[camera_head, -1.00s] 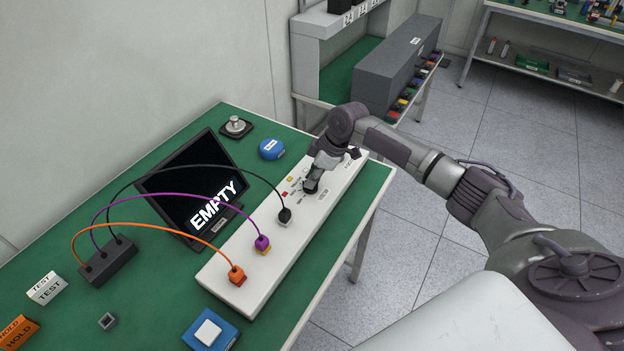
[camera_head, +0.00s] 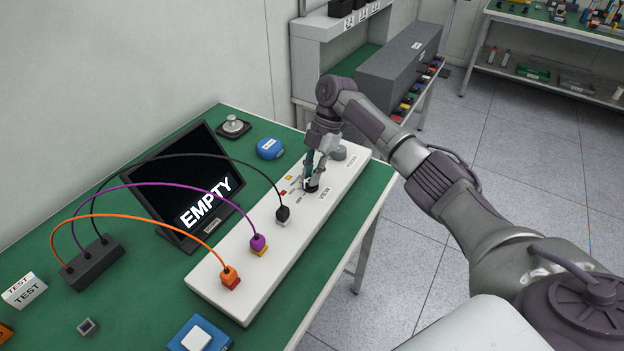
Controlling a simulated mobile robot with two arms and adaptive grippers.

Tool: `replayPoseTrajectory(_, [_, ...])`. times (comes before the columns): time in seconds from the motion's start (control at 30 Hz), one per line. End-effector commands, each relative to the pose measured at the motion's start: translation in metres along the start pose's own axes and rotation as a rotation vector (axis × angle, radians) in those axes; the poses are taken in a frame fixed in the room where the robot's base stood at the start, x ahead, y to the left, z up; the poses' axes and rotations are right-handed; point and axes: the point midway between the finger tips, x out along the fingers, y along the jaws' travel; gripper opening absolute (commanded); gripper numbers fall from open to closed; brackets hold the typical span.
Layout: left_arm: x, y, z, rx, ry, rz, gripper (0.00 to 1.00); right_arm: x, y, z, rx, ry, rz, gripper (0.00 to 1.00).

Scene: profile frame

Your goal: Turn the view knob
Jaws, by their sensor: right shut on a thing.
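The view knob (camera_head: 311,188) is a small dark knob on the long white panel (camera_head: 262,272), beside the printed word VIEW. My right gripper (camera_head: 311,178) comes down from above with its fingers shut on the view knob and partly hides it. A grey focus knob (camera_head: 339,153) stands farther back on the panel, near the word FOCUS. The black screen (camera_head: 190,185) behind the panel reads EMPTY. My left gripper is not in view.
Orange (camera_head: 229,275), purple (camera_head: 257,243) and black (camera_head: 282,213) plugs sit in the panel, their cables arching to a dark box (camera_head: 93,262). A blue button block (camera_head: 200,337) lies in front. A blue round object (camera_head: 270,148) and a metal weight (camera_head: 233,125) stand behind.

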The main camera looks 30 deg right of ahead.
Motion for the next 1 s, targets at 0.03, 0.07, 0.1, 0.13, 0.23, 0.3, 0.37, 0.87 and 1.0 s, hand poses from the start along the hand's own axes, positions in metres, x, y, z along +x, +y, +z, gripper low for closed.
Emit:
replayPoseTrajectory(0.03, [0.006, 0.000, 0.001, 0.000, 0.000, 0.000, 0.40, 0.001, 0.002, 0.001, -0.029, -0.001, -0.008, 0.00])
replayPoseTrajectory(0.07, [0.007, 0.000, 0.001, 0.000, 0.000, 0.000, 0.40, 0.001, 0.001, 0.001, -0.046, 0.000, -0.016, 0.00])
replayPoseTrajectory(0.1, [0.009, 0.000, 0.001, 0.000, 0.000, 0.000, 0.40, 0.001, 0.002, 0.000, -0.069, 0.000, -0.025, 0.00])
replayPoseTrajectory(0.13, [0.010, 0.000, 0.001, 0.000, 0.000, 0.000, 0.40, 0.001, 0.002, 0.000, -0.085, -0.001, -0.031, 0.00])
replayPoseTrajectory(0.23, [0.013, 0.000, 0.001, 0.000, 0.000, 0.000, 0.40, 0.001, 0.002, 0.001, -0.127, -0.002, -0.050, 0.00])
replayPoseTrajectory(0.3, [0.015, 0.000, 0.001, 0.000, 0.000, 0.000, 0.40, 0.000, 0.002, 0.000, -0.151, -0.002, -0.059, 0.00])
replayPoseTrajectory(0.37, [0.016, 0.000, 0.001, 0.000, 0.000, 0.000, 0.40, 0.000, 0.002, 0.000, -0.168, -0.002, -0.066, 0.00])
replayPoseTrajectory(0.87, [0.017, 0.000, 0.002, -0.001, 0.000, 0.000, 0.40, -0.001, 0.002, 0.000, -0.202, -0.003, -0.080, 0.00])
replayPoseTrajectory(1.0, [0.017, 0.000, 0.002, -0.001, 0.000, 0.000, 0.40, -0.001, 0.002, 0.000, -0.202, -0.003, -0.080, 0.20])
